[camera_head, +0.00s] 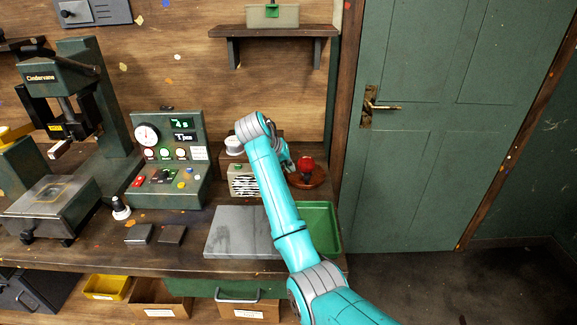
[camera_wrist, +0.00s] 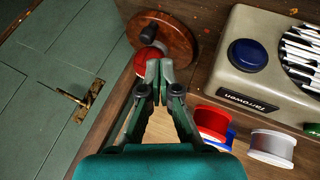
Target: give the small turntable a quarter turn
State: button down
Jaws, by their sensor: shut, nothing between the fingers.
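The small turntable (camera_wrist: 183,42) is a round brown wooden disc near the top of the wrist view. A dark peg or knob (camera_wrist: 149,34) and a red round thing (camera_wrist: 148,62) show on it. In the head view the turntable (camera_head: 319,180) sits at the right end of the bench, with the red thing (camera_head: 306,163) standing up on it. My gripper (camera_wrist: 159,72) is shut and empty. Its fingertips overlap the edge of the red thing in the wrist view; I cannot tell whether they touch. In the head view my gripper (camera_head: 289,163) is just left of the turntable, partly hidden by my arm.
A beige speaker box with a blue button (camera_wrist: 247,55) stands beside the turntable. Red and white spools (camera_wrist: 272,146) lie near it. A green tray (camera_head: 322,225) and grey plate (camera_head: 232,232) are at the bench front. The green door (camera_head: 420,150) is to the right.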

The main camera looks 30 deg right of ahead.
send_near(304, 181)
jog(key=x, duration=0.4)
jog(key=shift+f, duration=0.1)
jog(key=shift+s+d+n+t, duration=0.25)
jog(key=shift+s+n+t, duration=0.1)
jog(key=shift+n, duration=0.25)
dwell(0.6)
